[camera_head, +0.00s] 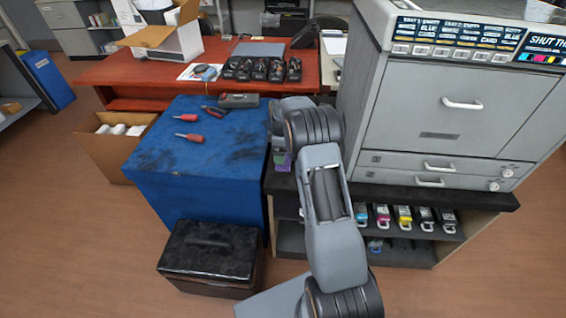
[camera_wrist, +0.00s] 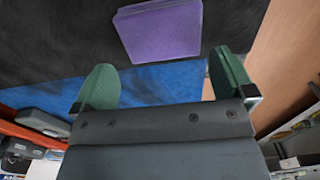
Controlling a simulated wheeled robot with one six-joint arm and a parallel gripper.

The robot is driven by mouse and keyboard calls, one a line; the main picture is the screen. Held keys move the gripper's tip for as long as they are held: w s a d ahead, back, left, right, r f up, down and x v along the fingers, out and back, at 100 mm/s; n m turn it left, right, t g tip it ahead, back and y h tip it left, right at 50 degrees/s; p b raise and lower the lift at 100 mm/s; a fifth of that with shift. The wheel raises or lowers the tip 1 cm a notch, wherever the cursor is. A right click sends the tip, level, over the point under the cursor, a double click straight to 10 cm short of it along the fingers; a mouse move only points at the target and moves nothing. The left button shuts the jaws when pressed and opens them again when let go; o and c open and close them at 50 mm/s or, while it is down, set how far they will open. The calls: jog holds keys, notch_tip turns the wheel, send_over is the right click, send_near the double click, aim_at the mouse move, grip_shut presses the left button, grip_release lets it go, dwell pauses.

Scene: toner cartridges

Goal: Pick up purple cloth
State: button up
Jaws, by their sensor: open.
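The purple cloth (camera_wrist: 160,32) is a folded, flat square pad at the top centre of the wrist view, lying on a dark surface (camera_wrist: 50,40). In the head view a small bit of the purple cloth (camera_head: 281,160) shows just left of my arm; the rest is hidden behind the arm. My gripper (camera_wrist: 165,85) is open, its two green fingers apart and empty. The cloth lies ahead of the fingertips and apart from them. In the head view my arm hides most of the gripper.
A blue-covered table (camera_head: 195,150) with red-handled tools stands left of my arm. A large grey printer (camera_head: 455,110) stands to the right, above a shelf of toner cartridges (camera_head: 403,216). A black case (camera_head: 210,255) sits on the floor. A red desk (camera_head: 150,70) is behind.

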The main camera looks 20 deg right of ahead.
notch_tip(320, 180, down, 5)
jog(key=shift+s+r, duration=0.1)
dwell(0.3)
jog(key=c, duration=0.6)
jog(key=shift+r, duration=0.1)
jog(key=shift+r, duration=0.25)
jog(key=r, duration=0.3)
jog(key=shift+s+d+r, duration=0.1)
jog(key=shift+s+r, duration=0.1)
jog(key=shift+s, duration=0.1)
jog(key=s+r, duration=0.3)
jog(key=s+d+r, duration=0.1)
jog(key=r, duration=0.1)
jog(key=shift+s+r, duration=0.15)
jog(key=shift+s, duration=0.1)
jog(key=s+r, duration=0.1)
jog(key=s, duration=0.2)
jog(key=s+d+r, duration=0.1)
jog(key=s, duration=0.1)
jog(key=s+r, duration=0.1)
jog(key=s, duration=0.2)
jog(key=shift+s+d+r, duration=0.3)
jog(key=shift+s, duration=0.05)
